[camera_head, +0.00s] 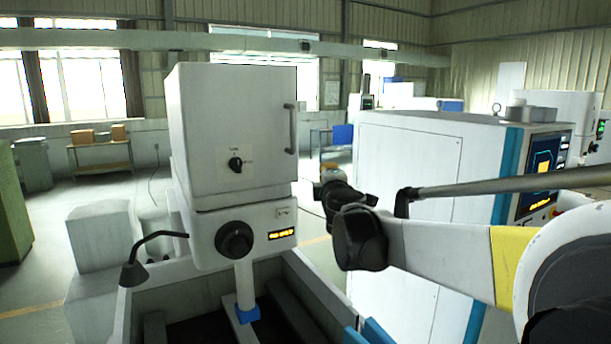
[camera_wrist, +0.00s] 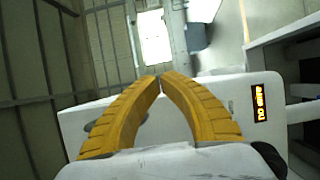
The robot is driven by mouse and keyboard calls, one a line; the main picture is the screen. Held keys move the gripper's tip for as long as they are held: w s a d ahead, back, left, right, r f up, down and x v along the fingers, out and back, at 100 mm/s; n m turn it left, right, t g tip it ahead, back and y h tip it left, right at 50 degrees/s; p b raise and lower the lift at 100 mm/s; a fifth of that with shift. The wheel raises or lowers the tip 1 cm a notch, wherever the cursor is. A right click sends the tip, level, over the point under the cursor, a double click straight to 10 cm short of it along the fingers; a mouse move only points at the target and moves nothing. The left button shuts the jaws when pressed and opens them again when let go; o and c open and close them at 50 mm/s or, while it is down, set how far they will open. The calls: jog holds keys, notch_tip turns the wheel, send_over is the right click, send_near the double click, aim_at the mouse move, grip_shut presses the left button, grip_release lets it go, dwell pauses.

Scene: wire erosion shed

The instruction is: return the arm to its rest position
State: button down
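My gripper (camera_wrist: 161,76) shows in the wrist view as two ribbed yellow fingers. They curve inward and their tips come together, with nothing between them. Behind the fingers is the pale casing of a machine with a lit amber display (camera_wrist: 260,103) to the right. In the head view my arm reaches in from the right edge, with a yellow band and a black wrist. The wrist is bent up and away in front of the large white cabinet (camera_head: 405,165). The fingers are mostly hidden there.
A white machine head (camera_head: 235,125) with a knob and handle stands left of my wrist, above an open tank (camera_head: 135,315). A bent lamp (camera_head: 134,273) juts out at the tank's left. A control screen (camera_head: 541,172) is behind my arm.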

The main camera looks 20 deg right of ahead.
jog(key=s+f+m+g+h+b, duration=0.1)
jog(key=s+f+m+g+b, duration=0.2)
jog(key=s+f+m+b, duration=0.85)
jog(key=s+a+f+g+y+b, duration=0.2)
jog(key=s+a+f+b, duration=0.3)
jog(key=f, duration=0.9)
jog(key=s+a+f+m+g+y+b, duration=0.1)
jog(key=s+a+f+b, duration=0.5)
jog(key=f, duration=0.8)
jog(key=s+a+f+m+g+y+b, duration=0.1)
jog(key=s+a+f+g+y+b, duration=0.3)
jog(key=s+f, duration=0.8)
jog(key=a+f+b, duration=0.2)
jog(key=a+f, duration=0.1)
jog(key=a, duration=0.1)
jog(key=shift+a, duration=0.15)
jog(key=shift+w+f+m, duration=0.1)
jog(key=shift+f+m, duration=0.05)
jog(key=shift+m, duration=0.1)
